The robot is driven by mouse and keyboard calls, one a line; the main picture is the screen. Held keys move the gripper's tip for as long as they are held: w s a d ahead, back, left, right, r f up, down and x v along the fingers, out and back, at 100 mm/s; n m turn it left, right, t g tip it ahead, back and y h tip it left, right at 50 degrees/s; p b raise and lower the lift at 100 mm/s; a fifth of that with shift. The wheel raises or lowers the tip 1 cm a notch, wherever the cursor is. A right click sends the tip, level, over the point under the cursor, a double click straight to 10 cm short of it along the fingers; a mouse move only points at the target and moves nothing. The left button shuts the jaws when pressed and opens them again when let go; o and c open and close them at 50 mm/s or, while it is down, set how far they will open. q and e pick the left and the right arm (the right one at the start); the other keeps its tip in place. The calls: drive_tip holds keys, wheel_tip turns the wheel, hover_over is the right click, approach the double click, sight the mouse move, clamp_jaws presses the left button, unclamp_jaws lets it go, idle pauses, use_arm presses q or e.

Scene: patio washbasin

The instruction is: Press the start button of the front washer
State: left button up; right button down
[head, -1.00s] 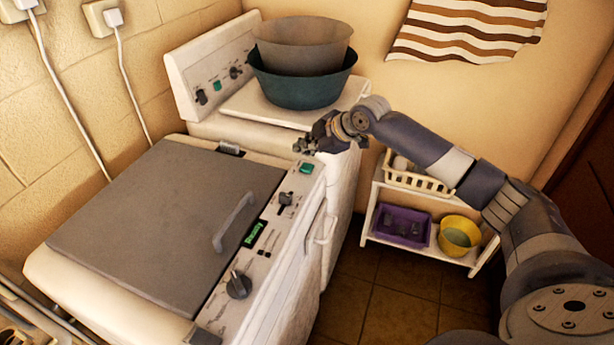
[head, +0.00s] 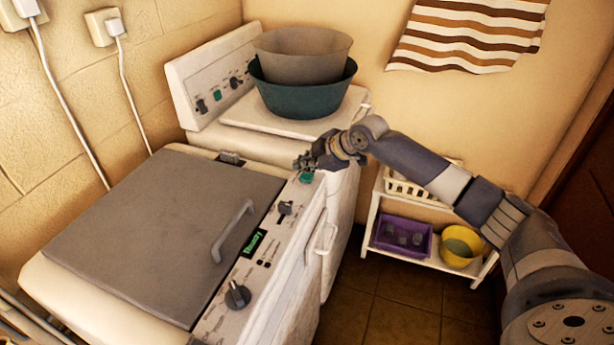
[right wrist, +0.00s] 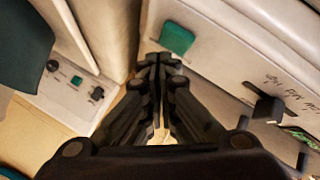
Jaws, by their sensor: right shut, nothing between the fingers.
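The front washer (head: 140,225) has a grey lid and a white control panel along its right side. Its green start button (head: 306,177) is at the panel's far end, and also shows large in the right wrist view (right wrist: 177,38). My right gripper (head: 300,165) is shut and empty, just above and beside the button in the head view. In the right wrist view its fingertips (right wrist: 158,60) appear just below the button; I cannot tell whether they touch the panel. My left gripper is not in view.
A rear washer (head: 205,85) with stacked basins (head: 305,90) on its lid stands behind. The front washer's panel has a dark knob (head: 238,294), a slider (head: 285,208) and a lit display (head: 254,243). A white shelf (head: 455,265) stands at right; open floor lies before it.

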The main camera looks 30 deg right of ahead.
sight(305, 178)
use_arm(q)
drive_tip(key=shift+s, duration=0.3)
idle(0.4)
use_arm(e)
drive_tip(key=shift+f, duration=0.45)
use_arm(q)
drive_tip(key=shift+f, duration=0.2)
use_arm(e)
drive_tip(key=shift+f, duration=0.5)
idle(0.8)
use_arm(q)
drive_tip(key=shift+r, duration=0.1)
use_arm(e)
drive_tip(key=shift+r, duration=0.1)
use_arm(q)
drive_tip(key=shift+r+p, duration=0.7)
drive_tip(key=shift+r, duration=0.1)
use_arm(e)
drive_tip(key=shift+r, duration=0.85)
wheel_tip(305, 178, up, 5)
drive_tip(key=p, duration=0.4)
drive_tip(key=shift+r+p, duration=0.1)
drive_tip(key=shift+p, duration=0.2)
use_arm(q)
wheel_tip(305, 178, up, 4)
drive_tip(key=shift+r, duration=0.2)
